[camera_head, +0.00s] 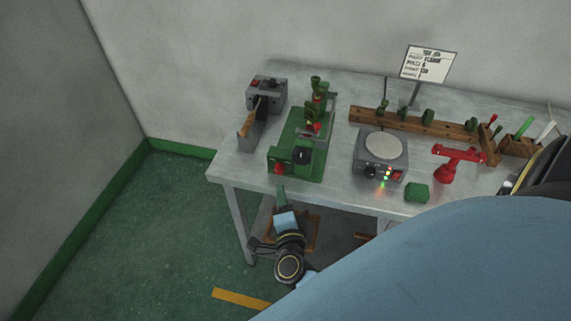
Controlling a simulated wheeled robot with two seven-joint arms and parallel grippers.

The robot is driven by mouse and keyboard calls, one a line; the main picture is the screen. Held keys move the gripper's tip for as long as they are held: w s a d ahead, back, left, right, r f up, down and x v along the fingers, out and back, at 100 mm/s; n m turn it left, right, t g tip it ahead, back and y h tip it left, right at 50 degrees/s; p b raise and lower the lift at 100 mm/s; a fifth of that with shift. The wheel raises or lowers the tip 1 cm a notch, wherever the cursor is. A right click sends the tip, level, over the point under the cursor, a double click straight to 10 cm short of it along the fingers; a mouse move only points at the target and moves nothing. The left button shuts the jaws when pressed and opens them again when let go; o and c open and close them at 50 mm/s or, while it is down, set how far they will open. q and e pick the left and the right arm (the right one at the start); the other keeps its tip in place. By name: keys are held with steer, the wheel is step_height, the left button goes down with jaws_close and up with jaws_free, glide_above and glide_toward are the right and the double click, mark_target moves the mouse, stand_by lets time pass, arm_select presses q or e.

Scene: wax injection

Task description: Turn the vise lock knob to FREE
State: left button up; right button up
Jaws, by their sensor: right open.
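The green wax injection machine (290,157) stands on the left half of the table. A dark round knob (302,155) is on its front, with a small red knob (278,168) at its lower left corner. Another red part (317,127) sits higher, by the upright. I cannot tell which of these is the vise lock knob, and no FREE marking is readable. My right gripper (281,196) is just in front of the table edge, below the machine and apart from the knobs. It is open and looks empty; its fingers are small here. My left gripper is out of view.
The metal table (340,192) also holds a grey device (267,90) at back left, a round-topped heater (382,147), a red stand (449,172), a green block (417,192) and a wooden rack (400,121). A sign (429,64) stands behind. My blue body hides the lower right.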

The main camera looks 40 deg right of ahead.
steer(key=v, duration=0.4)
steer(key=shift+s+a, duration=0.1)
steer(key=shift+s, duration=0.05)
stand_by(0.4)
